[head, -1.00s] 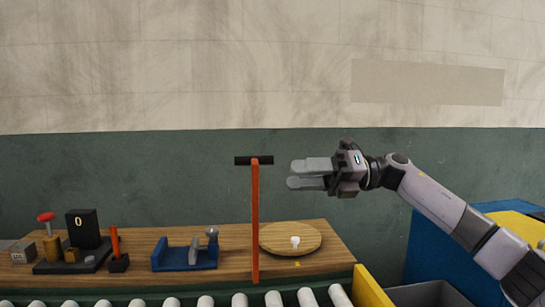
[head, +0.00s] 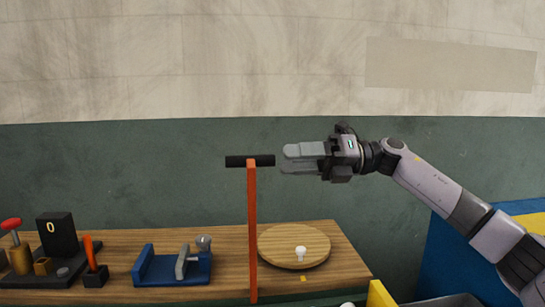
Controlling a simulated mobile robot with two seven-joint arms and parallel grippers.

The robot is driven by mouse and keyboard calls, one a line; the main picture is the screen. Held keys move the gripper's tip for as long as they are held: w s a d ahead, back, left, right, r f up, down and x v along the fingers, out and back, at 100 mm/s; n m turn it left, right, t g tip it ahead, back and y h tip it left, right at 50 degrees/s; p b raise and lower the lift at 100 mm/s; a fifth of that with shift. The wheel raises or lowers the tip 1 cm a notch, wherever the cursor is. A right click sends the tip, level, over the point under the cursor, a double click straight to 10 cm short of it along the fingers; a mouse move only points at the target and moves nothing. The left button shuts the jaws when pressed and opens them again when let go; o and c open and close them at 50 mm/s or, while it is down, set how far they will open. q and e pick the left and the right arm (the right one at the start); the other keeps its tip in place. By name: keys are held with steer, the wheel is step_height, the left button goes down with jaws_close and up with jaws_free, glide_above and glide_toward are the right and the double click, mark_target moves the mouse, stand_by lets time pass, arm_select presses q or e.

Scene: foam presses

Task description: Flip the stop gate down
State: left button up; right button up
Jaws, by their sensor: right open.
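The stop gate (head: 252,230) stands upright as a tall orange-red bar in front of the bench. A black crossbar handle (head: 236,162) sits across its top. My right gripper (head: 284,161) is open, its fingers pointing left at about the height of the handle. Nothing is between the fingers. My left gripper is not in view.
The wooden bench (head: 222,240) carries a round wooden board (head: 280,245) with a white knob, a blue fixture (head: 172,268) and a black press-like device (head: 58,236) with a red-topped lever (head: 11,224). A yellow panel (head: 380,293) and blue box (head: 440,250) stand at right.

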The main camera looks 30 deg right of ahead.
mark_target(272, 161)
steer(key=shift+p+x, duration=0.5)
steer(key=shift+x, duration=1.9)
jaws_close()
